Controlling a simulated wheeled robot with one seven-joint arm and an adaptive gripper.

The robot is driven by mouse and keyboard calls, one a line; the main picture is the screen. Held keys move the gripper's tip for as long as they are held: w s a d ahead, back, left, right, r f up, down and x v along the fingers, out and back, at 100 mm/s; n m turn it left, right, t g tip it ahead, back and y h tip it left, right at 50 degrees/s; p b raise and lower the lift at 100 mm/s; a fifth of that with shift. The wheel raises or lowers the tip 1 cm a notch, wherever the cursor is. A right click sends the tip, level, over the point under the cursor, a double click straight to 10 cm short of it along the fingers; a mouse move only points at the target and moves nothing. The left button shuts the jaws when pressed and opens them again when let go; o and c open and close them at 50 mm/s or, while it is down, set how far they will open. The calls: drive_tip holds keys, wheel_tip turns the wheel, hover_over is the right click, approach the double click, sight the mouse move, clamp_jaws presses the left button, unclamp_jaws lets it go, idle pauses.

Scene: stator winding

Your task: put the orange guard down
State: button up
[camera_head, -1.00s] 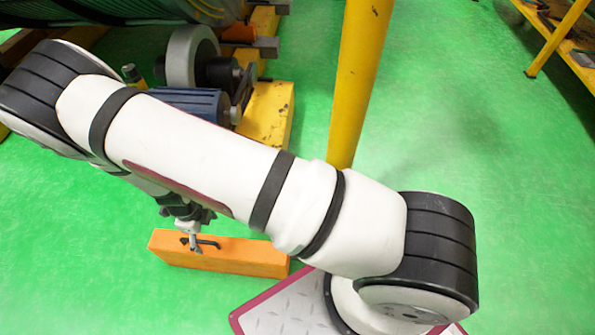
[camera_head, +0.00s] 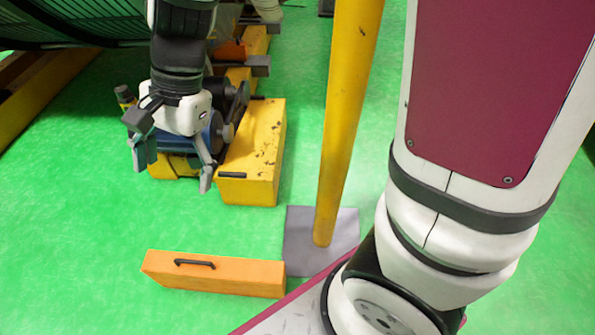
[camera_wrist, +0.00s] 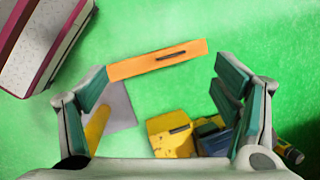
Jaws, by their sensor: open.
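The orange guard (camera_head: 222,277) lies on the green floor in the lower left of the head view, a long box with a black handle on top. It also shows in the wrist view (camera_wrist: 140,64), beyond and between my fingers. My gripper (camera_head: 172,172) is open and empty. It hangs above and apart from the guard, in front of the yellow machine base. Its spread fingers show at both sides of the wrist view (camera_wrist: 165,92).
A yellow post (camera_head: 345,120) stands on a grey floor plate (camera_head: 300,232) right of the guard. A yellow block (camera_head: 252,150) with a handle and a blue motor sit behind my gripper. A dark green cylinder (camera_head: 75,25) is at upper left. Green floor left of the guard is clear.

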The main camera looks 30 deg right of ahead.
drive_tip(key=s+d+r+n+h, duration=0.1)
drive_tip(key=s+d+r+n, duration=0.1)
drive_tip(key=s+d, duration=0.3)
drive_tip(key=s+d+r+n+h, duration=0.2)
drive_tip(key=s+d+r+n, duration=0.1)
drive_tip(key=s, duration=0.6)
drive_tip(key=s+d+r+n+t+h, duration=0.1)
drive_tip(key=s+d+r+n, duration=0.2)
drive_tip(key=s+d+n, duration=0.2)
drive_tip(key=s+d, duration=0.3)
wheel_tip(320, 180, up, 33)
drive_tip(key=t+p, duration=0.4)
drive_tip(key=p, duration=2.7)
drive_tip(key=shift+d, duration=0.25)
